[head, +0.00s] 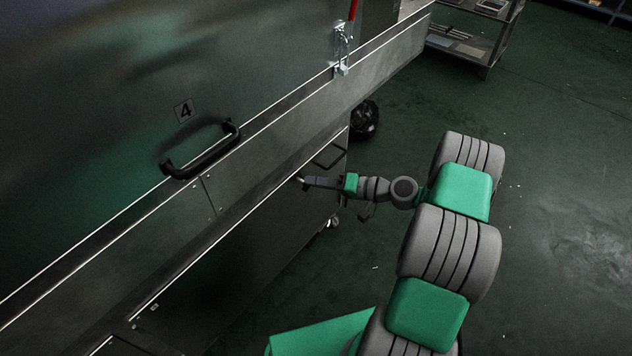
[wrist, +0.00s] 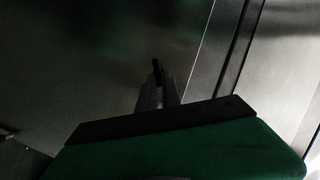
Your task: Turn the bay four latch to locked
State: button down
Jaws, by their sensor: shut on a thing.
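My gripper (head: 304,181) reaches left to the dark metal front, below and to the right of the door marked 4. In the wrist view its two fingers (wrist: 157,88) are together on a small dark lever (wrist: 156,68) that stands up between the tips. The rest of that lever is hidden, and I cannot tell if it is the bay four latch or how it is set. A number 4 plate (head: 185,110) sits above a black door handle (head: 201,150). A silver latch with a red lever (head: 341,45) is higher up, apart from my gripper.
A metal ledge (head: 205,192) runs slanting across the front above my gripper. A wheeled metal cabinet or cart (head: 270,235) stands below it. A black round object (head: 364,119) lies on the floor behind. A shelf cart (head: 478,35) is at the top right. The dark green floor (head: 560,200) at right is clear.

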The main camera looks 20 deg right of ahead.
jog(key=c, duration=1.5)
grip_release()
jog(key=shift+c, duration=0.2)
jog(key=p+v, duration=0.5)
jog(key=v, duration=0.2)
jog(key=shift+s+d+p, duration=0.2)
jog(key=shift+d+p, duration=0.15)
jog(key=shift+p, duration=0.05)
